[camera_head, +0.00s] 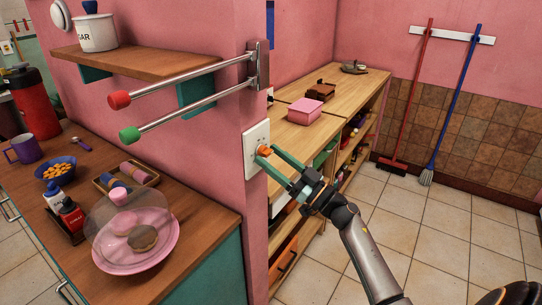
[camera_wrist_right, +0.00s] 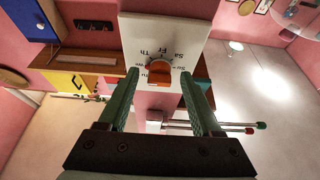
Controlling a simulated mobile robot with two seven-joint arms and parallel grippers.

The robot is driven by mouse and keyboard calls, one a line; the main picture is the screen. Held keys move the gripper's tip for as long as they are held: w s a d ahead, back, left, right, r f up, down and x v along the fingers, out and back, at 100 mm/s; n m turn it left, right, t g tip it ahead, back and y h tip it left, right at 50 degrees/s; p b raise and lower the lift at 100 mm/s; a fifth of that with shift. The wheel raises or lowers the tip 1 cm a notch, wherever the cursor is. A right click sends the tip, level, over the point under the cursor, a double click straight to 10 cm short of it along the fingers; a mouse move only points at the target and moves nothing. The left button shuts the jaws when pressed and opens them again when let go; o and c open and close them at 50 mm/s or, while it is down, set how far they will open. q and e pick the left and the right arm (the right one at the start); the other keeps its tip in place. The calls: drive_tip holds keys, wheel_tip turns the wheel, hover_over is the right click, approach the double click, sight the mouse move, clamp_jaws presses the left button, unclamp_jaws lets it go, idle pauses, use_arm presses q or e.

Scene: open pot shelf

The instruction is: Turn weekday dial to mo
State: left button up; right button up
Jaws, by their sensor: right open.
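The weekday dial has an orange knob (camera_head: 264,151) on a white plate (camera_head: 252,144) fixed to the end of the pink wall. In the right wrist view the knob (camera_wrist_right: 159,73) sits in the middle, with day letters such as Th, Fr and Sa printed around it on the plate (camera_wrist_right: 168,27). I cannot tell which day it points to. My right gripper (camera_head: 267,154) is open, its green fingers reaching to the dial. In the right wrist view its fingers (camera_wrist_right: 159,77) lie on either side of the knob, with visible gaps. My left gripper is not in view.
Two metal rods with a red end (camera_head: 119,100) and a green end (camera_head: 129,134) stick out above the dial. A wooden counter (camera_head: 206,209) with a pink plate under a clear dome stands left. A shelf unit (camera_head: 351,84) with a pink box stands behind. Tiled floor is free at right.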

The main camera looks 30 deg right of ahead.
drive_tip(key=shift+w+a+r, duration=0.15)
drive_tip(key=shift+w, duration=0.15)
drive_tip(key=shift+c, duration=0.3)
clamp_jaws()
